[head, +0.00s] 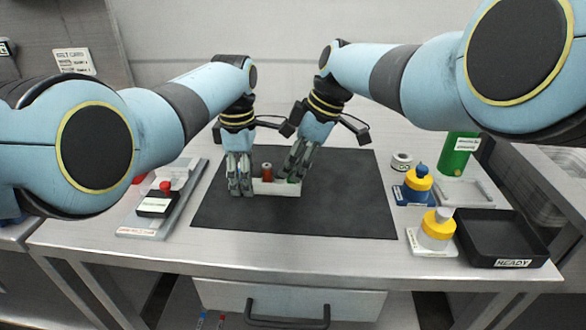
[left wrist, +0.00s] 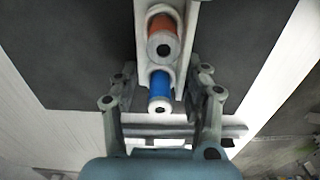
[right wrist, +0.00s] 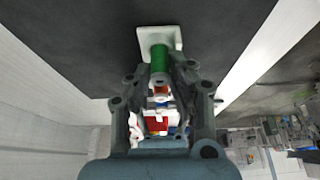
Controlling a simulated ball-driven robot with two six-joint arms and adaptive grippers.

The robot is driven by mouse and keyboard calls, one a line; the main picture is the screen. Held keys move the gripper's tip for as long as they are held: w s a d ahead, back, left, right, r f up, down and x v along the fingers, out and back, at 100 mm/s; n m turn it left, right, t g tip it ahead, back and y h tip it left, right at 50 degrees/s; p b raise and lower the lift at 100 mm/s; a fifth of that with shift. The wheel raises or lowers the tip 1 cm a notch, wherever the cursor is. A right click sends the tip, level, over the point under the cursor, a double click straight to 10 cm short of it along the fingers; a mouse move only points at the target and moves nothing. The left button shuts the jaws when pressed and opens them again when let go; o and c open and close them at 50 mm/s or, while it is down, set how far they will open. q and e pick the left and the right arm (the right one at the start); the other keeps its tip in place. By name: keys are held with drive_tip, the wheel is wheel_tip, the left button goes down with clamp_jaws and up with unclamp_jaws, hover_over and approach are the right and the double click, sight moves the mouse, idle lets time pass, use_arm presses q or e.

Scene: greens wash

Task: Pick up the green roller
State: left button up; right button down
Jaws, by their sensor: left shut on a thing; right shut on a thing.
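The green roller (right wrist: 160,58) stands between the fingers of my right gripper (right wrist: 160,75), which is shut on it. In the head view, my right gripper (head: 287,174) mostly hides the green roller. The roller is at the right end of a white holder (head: 263,187); I cannot tell whether it is lifted. A red-orange roller (head: 266,171) stands in the holder's middle. A blue roller (left wrist: 160,86) is at the left end, hidden from the head view. My left gripper (head: 240,190) is shut on the holder's left end, its fingers on either side of the blue roller (left wrist: 160,100).
The holder is on a dark mat (head: 310,220), whose front is clear. A red-button box (head: 158,202) stands left.

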wheel_tip(320, 180, up, 2)
drive_tip(key=shift+d+r, duration=0.6)
drive_tip(key=shift+r, duration=0.05)
drive_tip(key=d, duration=1.6)
drive_tip(key=shift+d, duration=0.4)
use_arm(q)
drive_tip(key=o, duration=1.3)
